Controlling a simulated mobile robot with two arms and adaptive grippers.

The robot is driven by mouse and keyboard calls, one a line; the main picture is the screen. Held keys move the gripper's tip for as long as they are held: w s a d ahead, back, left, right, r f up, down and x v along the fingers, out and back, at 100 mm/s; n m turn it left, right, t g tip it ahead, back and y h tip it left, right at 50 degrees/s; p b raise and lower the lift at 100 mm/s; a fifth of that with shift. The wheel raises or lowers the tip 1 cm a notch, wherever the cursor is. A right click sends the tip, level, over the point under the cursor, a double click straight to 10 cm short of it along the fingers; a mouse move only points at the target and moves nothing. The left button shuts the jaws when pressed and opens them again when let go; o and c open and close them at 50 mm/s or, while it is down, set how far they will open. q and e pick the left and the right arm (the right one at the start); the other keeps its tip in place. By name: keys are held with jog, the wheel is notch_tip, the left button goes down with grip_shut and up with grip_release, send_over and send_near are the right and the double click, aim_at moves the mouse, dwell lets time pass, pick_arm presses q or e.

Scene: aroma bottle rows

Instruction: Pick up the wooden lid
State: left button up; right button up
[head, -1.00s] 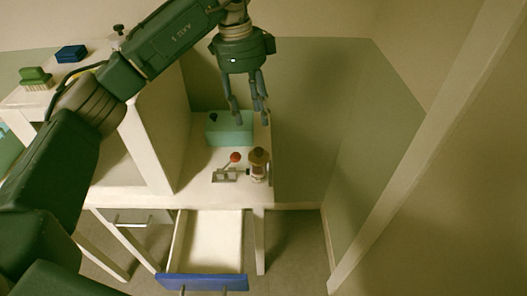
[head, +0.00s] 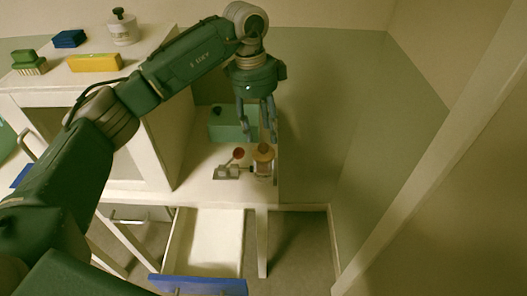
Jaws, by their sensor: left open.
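The wooden lid (head: 264,151) is a brown round top on a small glass jar (head: 263,168), which stands upright near the right edge of the white desk top. My left gripper (head: 260,137) points down with its fingers apart and empty. Its fingertips appear just above and behind the lid in the head view. I cannot tell the exact gap between them in depth. My right gripper is not in view.
A small metal device with a red knob (head: 238,153) is close left of the jar. A teal box (head: 224,127) is behind. A blue-fronted drawer (head: 198,285) hangs open below. Brushes, a yellow block (head: 95,62) and a white jar (head: 122,28) are on the cabinet.

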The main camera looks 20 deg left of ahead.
aim_at(263, 146)
pick_arm(q)
jog(key=shift+f+p, duration=0.7)
jog(key=shift+f, duration=1.75)
jog(key=c, duration=1.1)
